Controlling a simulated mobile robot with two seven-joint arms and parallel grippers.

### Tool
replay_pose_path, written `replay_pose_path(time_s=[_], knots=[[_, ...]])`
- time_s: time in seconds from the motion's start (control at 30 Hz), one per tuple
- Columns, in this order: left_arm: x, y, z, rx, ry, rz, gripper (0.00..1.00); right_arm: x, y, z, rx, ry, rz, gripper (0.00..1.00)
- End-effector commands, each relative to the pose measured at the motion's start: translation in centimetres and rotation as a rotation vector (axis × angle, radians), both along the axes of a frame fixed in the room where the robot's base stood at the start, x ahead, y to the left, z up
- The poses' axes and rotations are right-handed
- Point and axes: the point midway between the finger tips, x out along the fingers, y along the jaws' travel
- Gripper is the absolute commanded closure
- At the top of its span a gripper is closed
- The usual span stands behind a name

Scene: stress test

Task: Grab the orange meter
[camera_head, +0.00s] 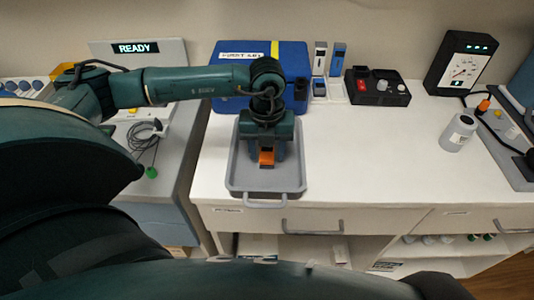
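The small orange meter (267,159) shows in the head view under my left gripper, at the grey tray. Its upper part is hidden by the gripper. My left gripper (266,156) points down over the tray, with the meter at its fingertips. The fingers are mostly hidden by the gripper body, so I cannot tell whether they are closed on the meter or around it. I also cannot tell whether the meter rests on the tray floor. My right gripper is not in view.
The grey tray (238,181) stands at the front edge of the white counter (350,180). The counter between is clear.

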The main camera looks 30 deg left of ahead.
Motion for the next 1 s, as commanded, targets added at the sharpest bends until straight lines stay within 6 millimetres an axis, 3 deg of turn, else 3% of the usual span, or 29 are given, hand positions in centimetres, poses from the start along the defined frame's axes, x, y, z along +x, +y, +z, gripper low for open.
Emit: replay_pose_path(time_s=[0.47,0.77,1.0], knots=[[0.0,0.0,0.1,0.0,0.0,0.0,0.92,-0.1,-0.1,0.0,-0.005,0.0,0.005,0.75],[0.1,0.0,0.6,-0.001,-0.002,0.0,0.92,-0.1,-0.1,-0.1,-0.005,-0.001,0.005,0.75],[0.1,0.0,4.8,-0.001,-0.006,-0.001,0.92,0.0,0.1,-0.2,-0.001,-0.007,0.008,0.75]])
